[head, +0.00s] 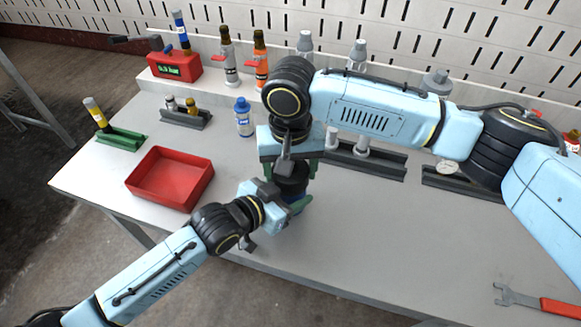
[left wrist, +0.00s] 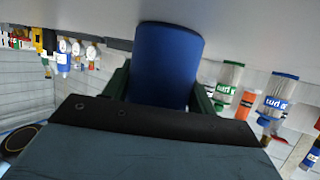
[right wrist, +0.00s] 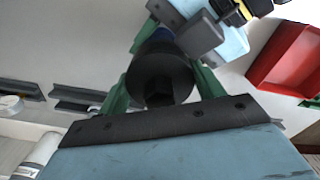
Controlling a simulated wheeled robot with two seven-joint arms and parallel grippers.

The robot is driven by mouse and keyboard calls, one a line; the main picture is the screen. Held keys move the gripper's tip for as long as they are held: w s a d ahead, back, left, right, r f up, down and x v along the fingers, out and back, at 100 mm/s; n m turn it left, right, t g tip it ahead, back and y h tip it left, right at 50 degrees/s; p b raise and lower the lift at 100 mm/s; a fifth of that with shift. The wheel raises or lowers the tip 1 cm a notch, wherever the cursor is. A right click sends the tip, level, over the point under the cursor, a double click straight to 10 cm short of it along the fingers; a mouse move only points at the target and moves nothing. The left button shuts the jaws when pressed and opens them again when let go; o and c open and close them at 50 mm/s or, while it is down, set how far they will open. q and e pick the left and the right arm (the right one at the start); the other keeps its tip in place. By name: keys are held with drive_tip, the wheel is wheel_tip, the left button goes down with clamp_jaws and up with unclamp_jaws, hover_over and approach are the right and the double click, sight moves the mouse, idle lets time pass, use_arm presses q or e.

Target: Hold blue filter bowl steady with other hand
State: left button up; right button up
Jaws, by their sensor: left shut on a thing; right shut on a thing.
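The blue filter bowl (left wrist: 168,62) stands between the green fingers of my left gripper (left wrist: 161,90) in the left wrist view. My left gripper (head: 288,206) is shut on it, low over the front of the table. My right gripper (head: 288,172) comes down from above and is shut on a round black part (right wrist: 158,78), which fills its fingers in the right wrist view. The black part is directly above the bowl. Whether the two are joined cannot be told, as the grippers cover most of the contact.
A red tray (head: 170,178) lies left of the grippers. A blue-capped bottle (head: 243,118) stands behind them. Dark racks (head: 365,160) with fittings are at the back, and a red-handled wrench (head: 540,302) lies at the front right. The table between is clear.

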drive_tip(key=o, duration=1.1)
drive_tip(key=shift+r, duration=1.25)
drive_tip(key=m, duration=0.4)
drive_tip(key=shift+m, duration=1.1)
drive_tip(key=shift+m, duration=1.1)
drive_tip(key=m, duration=0.3)
drive_tip(key=shift+m, duration=0.4)
